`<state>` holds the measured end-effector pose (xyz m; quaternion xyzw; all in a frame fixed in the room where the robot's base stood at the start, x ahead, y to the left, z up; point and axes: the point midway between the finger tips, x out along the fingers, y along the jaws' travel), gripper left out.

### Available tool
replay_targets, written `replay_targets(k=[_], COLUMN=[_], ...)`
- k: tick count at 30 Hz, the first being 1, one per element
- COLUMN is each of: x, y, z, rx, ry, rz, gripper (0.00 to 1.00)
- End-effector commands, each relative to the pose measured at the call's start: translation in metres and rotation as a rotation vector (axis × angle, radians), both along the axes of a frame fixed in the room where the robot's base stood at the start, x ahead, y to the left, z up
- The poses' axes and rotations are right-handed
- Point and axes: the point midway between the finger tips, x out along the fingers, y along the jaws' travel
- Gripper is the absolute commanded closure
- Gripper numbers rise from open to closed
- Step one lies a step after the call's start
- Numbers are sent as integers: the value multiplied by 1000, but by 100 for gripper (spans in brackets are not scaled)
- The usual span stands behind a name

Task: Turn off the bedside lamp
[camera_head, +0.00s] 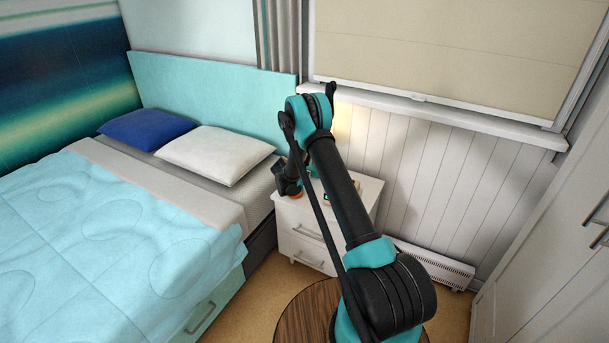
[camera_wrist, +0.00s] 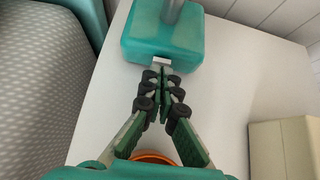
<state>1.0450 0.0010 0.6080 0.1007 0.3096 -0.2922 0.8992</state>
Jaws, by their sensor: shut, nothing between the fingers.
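The bedside lamp shows in the wrist view as a teal block-shaped base (camera_wrist: 165,38) with a grey stem (camera_wrist: 172,10); its shade is out of that view. A small white switch (camera_wrist: 161,64) sits on the near edge of the base. My gripper (camera_wrist: 163,82) is shut and empty, its fingertips just short of the switch; whether they touch it I cannot tell. In the head view my arm hides the lamp, and a warm glow shows on the wall beside it. The lamp stands on the white nightstand (camera_head: 308,245).
On the nightstand, a cream box (camera_wrist: 285,148) stands to the right and an orange round thing (camera_wrist: 155,157) lies partly hidden under my gripper. The bed (camera_head: 110,230) borders the nightstand's left. A round wooden table (camera_head: 300,318) and a wall heater (camera_head: 435,266) are nearby.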

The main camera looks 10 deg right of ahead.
Motion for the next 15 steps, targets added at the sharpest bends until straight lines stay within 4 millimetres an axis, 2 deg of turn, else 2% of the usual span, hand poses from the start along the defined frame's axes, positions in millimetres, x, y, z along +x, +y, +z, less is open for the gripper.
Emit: replay_targets(k=[6,15], x=[7,6], y=[-6,-4], z=[4,4], rx=[1,1], ry=[3,2], rz=[-2,-1], gripper=[100,100])
